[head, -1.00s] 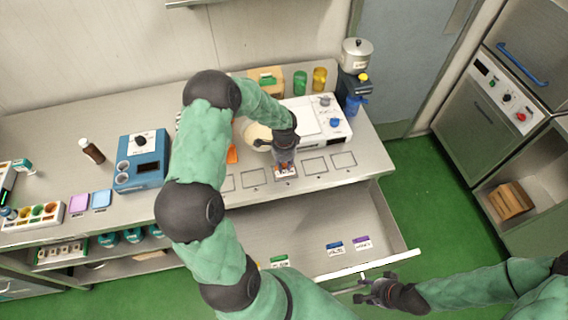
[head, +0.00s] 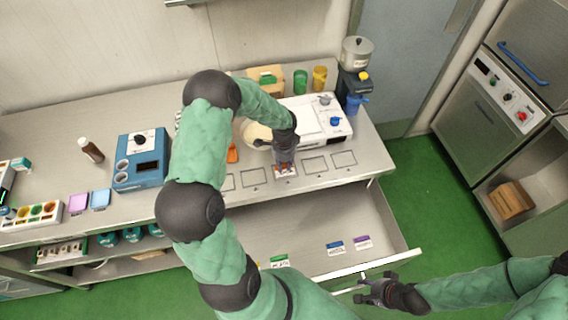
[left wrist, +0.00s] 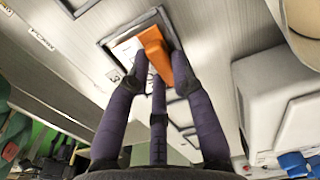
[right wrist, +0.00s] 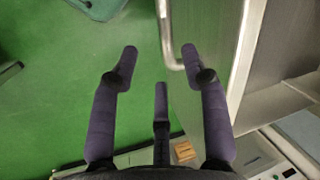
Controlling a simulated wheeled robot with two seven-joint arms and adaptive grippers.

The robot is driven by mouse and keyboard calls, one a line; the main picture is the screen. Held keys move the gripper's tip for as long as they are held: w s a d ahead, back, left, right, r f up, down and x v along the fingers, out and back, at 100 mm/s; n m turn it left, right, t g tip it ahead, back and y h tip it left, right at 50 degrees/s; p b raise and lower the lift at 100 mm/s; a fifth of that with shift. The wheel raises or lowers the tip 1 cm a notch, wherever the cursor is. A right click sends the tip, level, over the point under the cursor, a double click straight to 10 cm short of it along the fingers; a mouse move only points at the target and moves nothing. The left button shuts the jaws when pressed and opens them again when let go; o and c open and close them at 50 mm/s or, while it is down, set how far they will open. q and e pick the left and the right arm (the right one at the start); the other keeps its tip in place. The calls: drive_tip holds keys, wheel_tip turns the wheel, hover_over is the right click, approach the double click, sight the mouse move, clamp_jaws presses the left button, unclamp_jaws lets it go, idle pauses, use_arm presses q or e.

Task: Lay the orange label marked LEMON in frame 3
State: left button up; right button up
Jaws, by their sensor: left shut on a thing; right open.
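The orange label (left wrist: 155,48), a white card with a raised orange grip, is between the fingers of my left gripper (left wrist: 155,75), which is shut on it. The label lies at or just above a dark square frame (left wrist: 108,40) on the counter; contact cannot be told. In the head view my left gripper (head: 285,160) points down over the third visible frame of the row, with the label (head: 285,173) under it. The label's lettering is not readable. My right gripper (head: 372,290) is open and empty beside the drawer's handle (right wrist: 165,30); it also shows in the right wrist view (right wrist: 160,55).
Empty frames (head: 315,165) lie to either side. The open drawer (head: 300,222) holds green (head: 279,261), blue (head: 335,247) and purple (head: 362,242) labels. A white device (head: 320,120) and a pale bowl (head: 256,133) stand behind. My left arm hides part of the counter.

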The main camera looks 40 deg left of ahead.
use_arm(q)
drive_tip(key=shift+f, duration=0.1)
idle(0.3)
drive_tip(key=o, duration=0.9)
drive_tip(key=o, duration=0.6)
drive_tip(key=shift+r+p, duration=2.35)
drive_tip(key=shift+r, duration=1.2)
